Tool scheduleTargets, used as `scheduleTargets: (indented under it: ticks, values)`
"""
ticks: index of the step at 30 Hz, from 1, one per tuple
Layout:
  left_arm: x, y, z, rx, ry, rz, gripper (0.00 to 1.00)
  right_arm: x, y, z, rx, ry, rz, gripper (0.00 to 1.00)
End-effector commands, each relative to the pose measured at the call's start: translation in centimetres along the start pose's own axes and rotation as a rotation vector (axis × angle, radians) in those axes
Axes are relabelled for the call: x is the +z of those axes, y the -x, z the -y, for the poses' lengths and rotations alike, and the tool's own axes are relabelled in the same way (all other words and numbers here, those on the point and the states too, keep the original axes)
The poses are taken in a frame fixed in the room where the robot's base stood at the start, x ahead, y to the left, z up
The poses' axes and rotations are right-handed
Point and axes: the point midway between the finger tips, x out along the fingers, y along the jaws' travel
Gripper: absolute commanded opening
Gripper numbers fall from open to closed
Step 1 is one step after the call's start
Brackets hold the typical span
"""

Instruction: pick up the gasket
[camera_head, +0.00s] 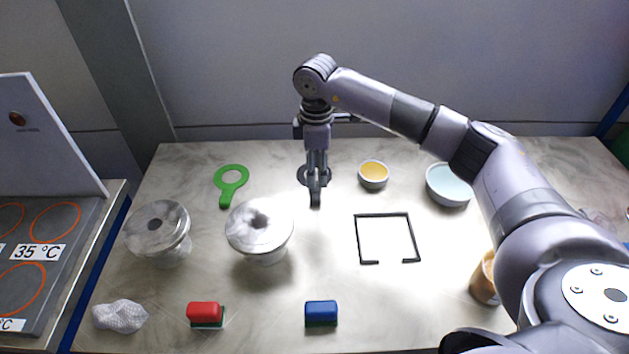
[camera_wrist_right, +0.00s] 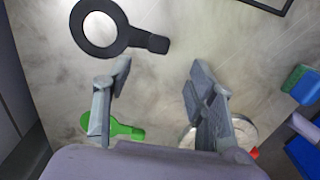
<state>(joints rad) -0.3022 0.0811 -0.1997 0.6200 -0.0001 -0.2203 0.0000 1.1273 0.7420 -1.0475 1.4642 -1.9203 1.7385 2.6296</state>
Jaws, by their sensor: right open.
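Two flat rings with tabs lie on the table: a dark grey one (camera_head: 301,175), partly hidden behind my right gripper, and a green one (camera_head: 231,176) to its left. I cannot tell from the pictures which one is the gasket. My right gripper (camera_head: 315,192) points down over the dark ring's area. In the wrist view its fingers (camera_wrist_right: 160,75) are apart with only table between them. The dark ring (camera_wrist_right: 82,38) lies beyond the fingertips, up and left; the green one (camera_wrist_right: 125,130) is partly hidden behind the left finger. My left gripper is out of view.
A yellow-filled bowl (camera_head: 373,176), a pale blue bowl (camera_head: 450,186) and a black open frame (camera_head: 357,240) lie right.

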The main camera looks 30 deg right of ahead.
Motion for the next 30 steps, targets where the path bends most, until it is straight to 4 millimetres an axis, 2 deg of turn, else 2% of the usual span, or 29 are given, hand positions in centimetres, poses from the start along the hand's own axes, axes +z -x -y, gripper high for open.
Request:
scheduleTargets:
  ticks: [3,6,14,18,21,24,30]
  values:
    - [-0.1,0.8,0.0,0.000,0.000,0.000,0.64,0.1,-2.2,0.1,-0.004,0.000,0.001,0.52]
    - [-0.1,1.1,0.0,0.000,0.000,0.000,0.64,0.0,-3.5,0.1,-0.003,0.000,0.000,0.52]
    - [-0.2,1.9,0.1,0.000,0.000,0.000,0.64,0.5,-5.3,0.0,-0.003,0.001,0.000,0.52]
    - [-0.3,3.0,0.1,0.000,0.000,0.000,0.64,1.3,-7.3,-0.1,-0.005,0.000,0.001,0.52]
    - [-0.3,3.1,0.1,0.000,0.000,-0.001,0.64,1.2,-8.8,-0.1,-0.003,0.001,-0.001,0.52]
    - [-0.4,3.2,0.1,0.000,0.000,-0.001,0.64,1.2,-9.5,-0.2,-0.001,0.000,-0.002,0.52]
    - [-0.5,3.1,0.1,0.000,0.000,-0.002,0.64,1.1,-9.7,-0.2,-0.001,0.002,-0.002,0.52]
